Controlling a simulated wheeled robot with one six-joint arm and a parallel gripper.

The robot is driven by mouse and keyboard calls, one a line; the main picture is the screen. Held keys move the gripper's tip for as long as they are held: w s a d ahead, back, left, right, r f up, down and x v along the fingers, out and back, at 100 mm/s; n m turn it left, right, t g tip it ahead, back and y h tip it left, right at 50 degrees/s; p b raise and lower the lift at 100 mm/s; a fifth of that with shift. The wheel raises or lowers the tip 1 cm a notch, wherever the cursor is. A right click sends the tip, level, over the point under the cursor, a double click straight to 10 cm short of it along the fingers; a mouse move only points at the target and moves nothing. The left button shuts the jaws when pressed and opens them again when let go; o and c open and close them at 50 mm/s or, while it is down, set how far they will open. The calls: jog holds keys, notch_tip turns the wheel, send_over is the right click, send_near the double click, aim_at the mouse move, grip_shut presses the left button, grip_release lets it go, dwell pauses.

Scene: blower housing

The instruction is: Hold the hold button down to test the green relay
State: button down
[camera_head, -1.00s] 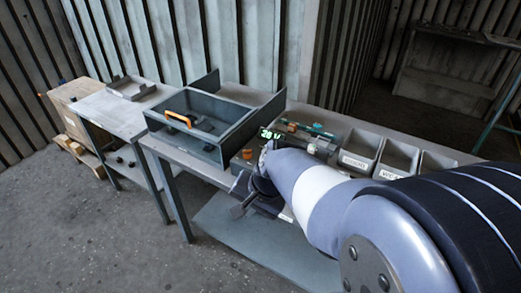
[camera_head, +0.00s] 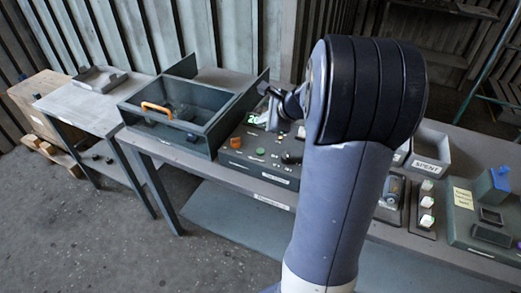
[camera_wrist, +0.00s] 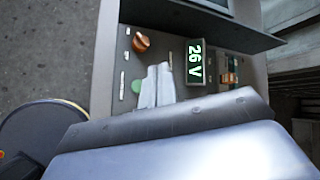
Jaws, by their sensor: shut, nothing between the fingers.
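A grey test panel (camera_head: 262,166) stands on the workbench, left of my arm. It has an orange knob (camera_head: 236,143) and a green round button (camera_head: 260,151). A lit display on it reads 26 V in the wrist view (camera_wrist: 195,62). My gripper (camera_wrist: 158,70) is shut and empty above the panel, its pale fingers between the knob and the display. They partly cover the green button there (camera_wrist: 137,87). An orange-and-green part (camera_wrist: 230,75) sits beyond the display; I cannot tell whether it is the green relay. The labels are too small to show which control is the hold button.
A bin marked SPENT (camera_head: 430,150), a strip of small modules (camera_head: 427,203) and a blue block (camera_head: 494,184) are at the right. My arm hides the middle bench.

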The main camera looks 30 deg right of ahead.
aim_at(263, 152)
notch_tip(263, 152, down, 9)
jog(key=b, duration=0.7)
jog(key=shift+b, duration=0.35)
dwell(1.6)
jog(key=shift+f+b, duration=0.35)
jog(key=shift+f+b, duration=0.4)
dwell(0.6)
dwell(2.0)
jog(key=shift+r+p, duration=0.8)
jog(key=shift+r, duration=0.05)
jog(key=shift+r, duration=0.1)
jog(key=shift+r+p, duration=2.15)
jog(key=shift+r, duration=0.25)
